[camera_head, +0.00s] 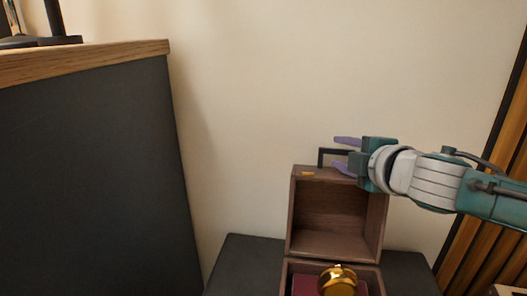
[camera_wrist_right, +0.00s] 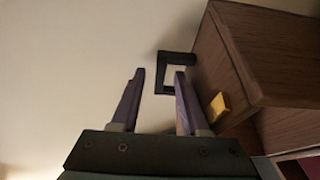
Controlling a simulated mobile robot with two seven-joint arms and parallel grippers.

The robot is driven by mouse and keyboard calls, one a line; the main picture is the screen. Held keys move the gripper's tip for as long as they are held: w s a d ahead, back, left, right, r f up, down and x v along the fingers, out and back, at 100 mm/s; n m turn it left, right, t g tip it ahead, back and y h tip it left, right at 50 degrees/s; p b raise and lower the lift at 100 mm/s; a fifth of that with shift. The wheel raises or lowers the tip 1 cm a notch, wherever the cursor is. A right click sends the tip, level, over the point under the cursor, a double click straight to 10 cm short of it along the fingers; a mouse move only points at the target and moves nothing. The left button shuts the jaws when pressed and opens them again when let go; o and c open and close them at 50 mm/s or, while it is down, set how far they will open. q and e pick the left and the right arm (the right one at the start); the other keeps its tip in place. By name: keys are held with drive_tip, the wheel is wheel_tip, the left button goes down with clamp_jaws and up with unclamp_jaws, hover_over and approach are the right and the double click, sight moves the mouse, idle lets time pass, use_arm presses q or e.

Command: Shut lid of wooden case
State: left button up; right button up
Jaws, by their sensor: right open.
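The wooden case stands open on a dark low stand. Its lid (camera_head: 335,212) is raised upright with its hollow inside facing me; its side also shows in the wrist view (camera_wrist_right: 270,55). A black handle (camera_head: 321,158) and a yellow latch (camera_head: 307,173) are on the lid's top side; the wrist view shows the handle (camera_wrist_right: 174,56) and latch (camera_wrist_right: 219,107) too. The case base (camera_head: 286,281) is partly cut off below. My right gripper (camera_head: 340,154) is open at the lid's top, its fingers pointing toward the handle. Contact cannot be told. My left gripper is out of view.
A gold rounded object (camera_head: 338,281) sits in the base on something dark red. The dark stand (camera_head: 245,262) is under the case. A large dark cabinet (camera_head: 90,180) with a wood top fills the left. A plain wall is behind; wooden slats (camera_head: 490,222) are at right.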

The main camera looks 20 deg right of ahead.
clamp_jaws()
idle(0.3)
idle(1.1)
